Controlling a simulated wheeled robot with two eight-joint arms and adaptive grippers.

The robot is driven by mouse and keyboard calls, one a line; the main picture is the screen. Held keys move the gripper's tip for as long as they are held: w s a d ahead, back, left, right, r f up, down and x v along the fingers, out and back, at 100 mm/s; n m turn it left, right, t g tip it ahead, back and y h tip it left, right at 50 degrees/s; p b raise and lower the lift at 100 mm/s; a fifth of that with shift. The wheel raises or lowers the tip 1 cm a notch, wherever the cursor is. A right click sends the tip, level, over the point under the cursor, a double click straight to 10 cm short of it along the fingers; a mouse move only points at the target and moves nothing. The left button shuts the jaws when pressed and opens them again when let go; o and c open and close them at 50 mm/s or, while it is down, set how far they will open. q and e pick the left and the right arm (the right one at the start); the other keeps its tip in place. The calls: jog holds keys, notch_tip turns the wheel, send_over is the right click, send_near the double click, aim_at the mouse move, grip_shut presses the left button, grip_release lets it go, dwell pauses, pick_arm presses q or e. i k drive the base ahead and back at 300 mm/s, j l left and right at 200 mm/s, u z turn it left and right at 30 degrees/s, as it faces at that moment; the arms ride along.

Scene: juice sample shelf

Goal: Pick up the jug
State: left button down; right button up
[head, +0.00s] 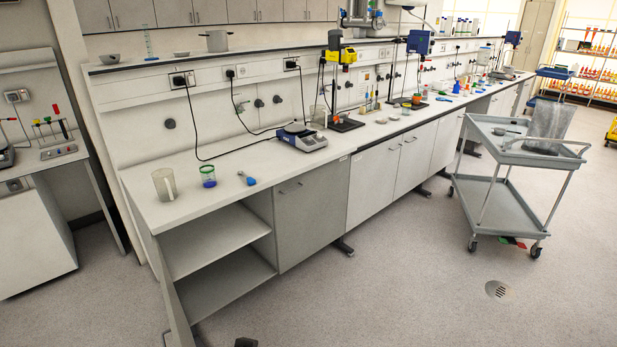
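A pale, translucent cylindrical vessel that looks like the jug (164,185) stands upright at the near left end of the long white bench (245,162). Its handle cannot be made out clearly. A similar clear vessel (319,115) stands farther back beside the scale, and I cannot tell if it is also a jug. Neither of my grippers can be made out in the head view. A small dark shape at the bottom edge is too cut off to identify.
A small green and blue jar (208,176) and a blue item (247,179) lie right of the vessel. A scale (301,138) sits farther along. Open shelves (222,245) are below the bench end. A grey cart (500,205) stands right; the floor in front is clear.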

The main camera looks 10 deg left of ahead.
aim_at(163, 179)
jog(key=j+u, duration=0.2)
jog(key=j, duration=0.25)
jog(key=j+u, duration=0.2)
jog(key=j, duration=0.25)
jog(key=i+j+u, duration=0.15)
jog(key=j, duration=0.25)
jog(key=j+u, duration=0.2)
jog(key=j, duration=0.25)
jog(key=i, duration=0.05)
